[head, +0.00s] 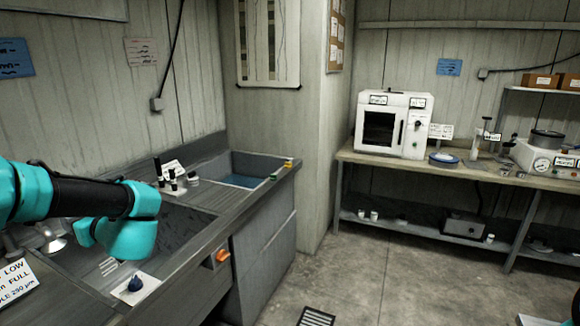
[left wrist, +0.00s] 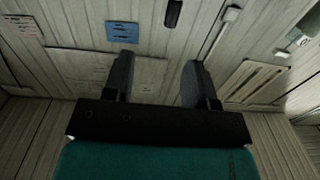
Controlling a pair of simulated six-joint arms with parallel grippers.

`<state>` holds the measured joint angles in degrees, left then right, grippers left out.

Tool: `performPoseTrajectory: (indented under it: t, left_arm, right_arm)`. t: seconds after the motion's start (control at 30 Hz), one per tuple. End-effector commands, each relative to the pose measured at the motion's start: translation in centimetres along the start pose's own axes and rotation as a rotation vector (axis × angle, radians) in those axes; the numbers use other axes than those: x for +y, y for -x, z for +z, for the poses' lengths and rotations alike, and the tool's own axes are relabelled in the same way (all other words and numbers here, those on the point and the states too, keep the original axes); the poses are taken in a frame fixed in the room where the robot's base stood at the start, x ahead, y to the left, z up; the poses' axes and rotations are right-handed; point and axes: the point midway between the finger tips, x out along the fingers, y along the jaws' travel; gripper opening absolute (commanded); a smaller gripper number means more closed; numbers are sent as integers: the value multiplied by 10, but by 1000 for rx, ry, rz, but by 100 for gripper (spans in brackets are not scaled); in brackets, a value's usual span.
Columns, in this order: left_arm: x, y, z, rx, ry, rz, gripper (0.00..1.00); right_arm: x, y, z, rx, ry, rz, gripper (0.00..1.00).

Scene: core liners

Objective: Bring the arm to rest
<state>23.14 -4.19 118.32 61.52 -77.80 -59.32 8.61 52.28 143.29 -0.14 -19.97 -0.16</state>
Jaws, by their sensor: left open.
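My left arm (head: 95,198) comes in from the left in the head view, over the sink counter. Its jaws cannot be made out there. In the left wrist view my left gripper (left wrist: 157,64) shows two dark fingers spread wide apart with nothing between them. Behind the fingers is the panelled wall, with a blue note (left wrist: 122,32) on it.
A water-filled basin (head: 240,180) lies beyond. A white oven (head: 392,125) stands on the far bench. The floor (head: 370,270) between is mostly clear.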

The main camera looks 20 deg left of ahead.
Motion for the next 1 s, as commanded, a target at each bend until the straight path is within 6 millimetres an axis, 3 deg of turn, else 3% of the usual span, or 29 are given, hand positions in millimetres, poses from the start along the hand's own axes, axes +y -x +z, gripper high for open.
performPoseTrajectory:
  t: [0.17,0.27,0.4,0.6,0.8,1.0]
  left_arm:
    - [57,13,51,-37,-42,198,52]
    - [95,30,92,-82,-69,351,52]
    - [141,62,154,-175,-111,558,52]
    - [183,125,246,-361,-188,826,52]
    - [195,199,338,-597,-292,1050,52]
    - [173,279,423,-876,-434,1221,52]
  right_arm:
    - [0,0,0,0,0,0,52]
    - [0,0,0,0,0,0,52]
    - [0,0,0,0,0,0,52]
    - [0,0,0,0,0,0,52]
    - [0,0,0,0,0,0,52]
    - [0,0,0,0,0,0,52]
